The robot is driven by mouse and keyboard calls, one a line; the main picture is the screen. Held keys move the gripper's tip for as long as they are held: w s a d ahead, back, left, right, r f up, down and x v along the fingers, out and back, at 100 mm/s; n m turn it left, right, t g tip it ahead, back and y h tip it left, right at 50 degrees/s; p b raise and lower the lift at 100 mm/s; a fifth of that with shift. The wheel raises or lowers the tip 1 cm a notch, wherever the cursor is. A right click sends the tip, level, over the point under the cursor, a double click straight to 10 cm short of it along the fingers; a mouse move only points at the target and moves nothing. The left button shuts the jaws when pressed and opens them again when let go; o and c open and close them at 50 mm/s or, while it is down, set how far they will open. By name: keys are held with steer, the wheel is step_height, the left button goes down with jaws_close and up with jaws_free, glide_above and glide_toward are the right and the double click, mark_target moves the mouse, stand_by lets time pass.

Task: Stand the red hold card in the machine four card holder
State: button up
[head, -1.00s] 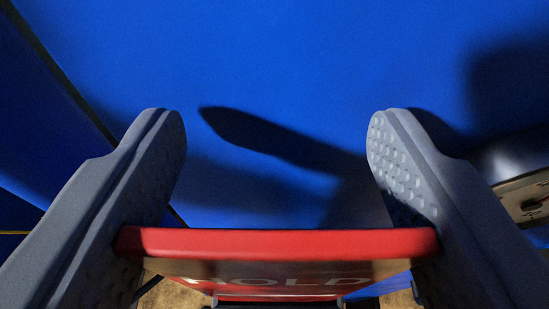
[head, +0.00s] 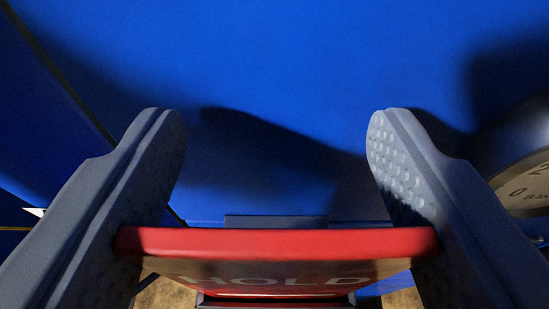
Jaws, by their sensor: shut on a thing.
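The red hold card (head: 275,243) is between the two grey fingers of my gripper (head: 276,150), low in the head view. My gripper is shut on the card's left and right edges. Its top edge faces me, and pale letters reading HOLD show on its face below. Just beyond the card's top edge, a dark flat strip (head: 275,221) shows against the blue. Under the card, another red and dark piece is partly visible; I cannot tell whether it is the card holder. The card's lower end is hidden.
A broad blue machine surface (head: 300,60) fills the view ahead, with a dark seam at left. At right, a rounded dial (head: 525,190) with numerals stands close to my right finger. Brown floor shows at the bottom.

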steer(key=shift+f+b, duration=0.5)
steer(key=shift+f, duration=0.4)
stand_by(0.3)
steer(key=o, duration=1.1)
steer(key=shift+s, duration=0.1)
steer(key=shift+b+v, duration=1.8)
steer(key=shift+v, duration=5)
